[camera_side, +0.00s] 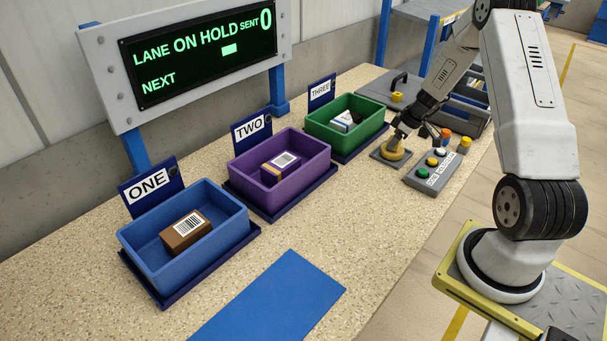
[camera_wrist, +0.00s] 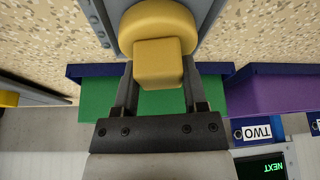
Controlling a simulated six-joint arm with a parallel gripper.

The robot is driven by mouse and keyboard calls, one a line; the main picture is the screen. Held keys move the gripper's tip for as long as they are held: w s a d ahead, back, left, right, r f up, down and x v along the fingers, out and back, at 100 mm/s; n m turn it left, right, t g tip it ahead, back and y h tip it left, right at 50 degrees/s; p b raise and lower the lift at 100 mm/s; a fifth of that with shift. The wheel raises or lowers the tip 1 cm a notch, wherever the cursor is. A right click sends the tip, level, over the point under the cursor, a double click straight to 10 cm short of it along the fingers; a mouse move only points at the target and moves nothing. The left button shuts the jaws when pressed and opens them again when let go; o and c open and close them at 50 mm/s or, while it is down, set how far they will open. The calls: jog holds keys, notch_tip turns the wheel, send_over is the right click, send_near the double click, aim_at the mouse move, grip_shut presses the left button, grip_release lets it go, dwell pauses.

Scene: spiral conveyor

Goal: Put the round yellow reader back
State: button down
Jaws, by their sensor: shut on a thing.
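The round yellow reader (camera_side: 391,154) is at the grey square pad (camera_side: 376,153) on the table, right of the green bin. In the wrist view the reader (camera_wrist: 160,22) shows as a yellow disc with a square yellow grip block (camera_wrist: 159,64) on it. My gripper (camera_side: 399,136) is above the pad, its fingers on both sides of the block in the wrist view (camera_wrist: 158,80), shut on the reader. I cannot tell whether the reader touches the pad.
A button box (camera_side: 437,167) stands close right of the pad. The blue bin (camera_side: 225,215), purple bin (camera_side: 312,150) and green bin (camera_side: 370,118) each hold a parcel. A sign (camera_side: 195,55) reads "LANE ON HOLD". A blue mat (camera_side: 268,300) lies bare in front.

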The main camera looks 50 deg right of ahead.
jog(key=shift+f, duration=0.2)
jog(key=shift+c, duration=0.3)
grip_release()
jog(key=shift+r, duration=0.1)
jog(key=shift+v, duration=3.8)
